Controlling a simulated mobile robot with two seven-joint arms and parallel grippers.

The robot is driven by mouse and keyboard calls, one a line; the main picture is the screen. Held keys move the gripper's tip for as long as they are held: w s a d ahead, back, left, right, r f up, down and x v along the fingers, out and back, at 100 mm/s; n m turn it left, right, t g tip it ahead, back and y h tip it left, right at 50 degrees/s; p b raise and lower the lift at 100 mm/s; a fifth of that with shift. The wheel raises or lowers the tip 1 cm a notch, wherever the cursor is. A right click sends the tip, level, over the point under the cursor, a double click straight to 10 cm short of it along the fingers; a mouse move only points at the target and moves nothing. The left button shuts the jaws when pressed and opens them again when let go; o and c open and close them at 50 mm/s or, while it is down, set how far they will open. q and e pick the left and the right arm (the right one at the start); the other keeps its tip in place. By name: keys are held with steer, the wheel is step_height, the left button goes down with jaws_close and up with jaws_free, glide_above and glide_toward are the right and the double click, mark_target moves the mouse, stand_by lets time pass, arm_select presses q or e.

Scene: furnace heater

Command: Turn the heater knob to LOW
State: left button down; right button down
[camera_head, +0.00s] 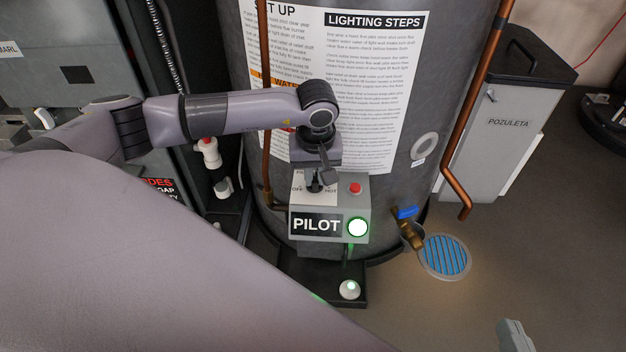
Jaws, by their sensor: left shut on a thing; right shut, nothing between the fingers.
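The heater control box (300,236) is grey and sits low on the front of the tank. It has a PILOT display (316,225), a lit green light (358,227) and a red button (355,188). The dark knob (315,187) is on its white dial plate on top, where OFF and HOT are partly readable. My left gripper (316,180) reaches down from above and is shut on the knob. The gripper hides much of the dial, so the pointer direction cannot be told. My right gripper (515,337) shows only partly at the bottom right edge, away from the box, shut and empty.
The grey tank (430,60) carries an instruction sheet (370,80). Copper pipes (478,100) run on both sides. A brass valve with a blue handle (407,212) sticks out at the right, near a floor drain (446,256). A grey bin (510,125) stands behind.

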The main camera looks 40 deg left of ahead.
stand_by(0.3)
arm_select(q)
steer(key=shift+a+m+b, duration=0.1)
steer(key=shift+m+b, duration=0.2)
steer(key=shift+m, duration=0.9)
steer(key=shift+m+h, duration=0.4)
steer(key=shift+m, duration=0.7)
steer(key=m+b, duration=0.1)
steer(key=m, duration=0.1)
steer(key=shift+f+m, duration=0.1)
steer(key=shift+m, duration=0.3)
steer(key=c, duration=1)
jaws_free()
steer(key=shift+r+p, duration=2.75)
steer(key=shift+r, duration=0.9)
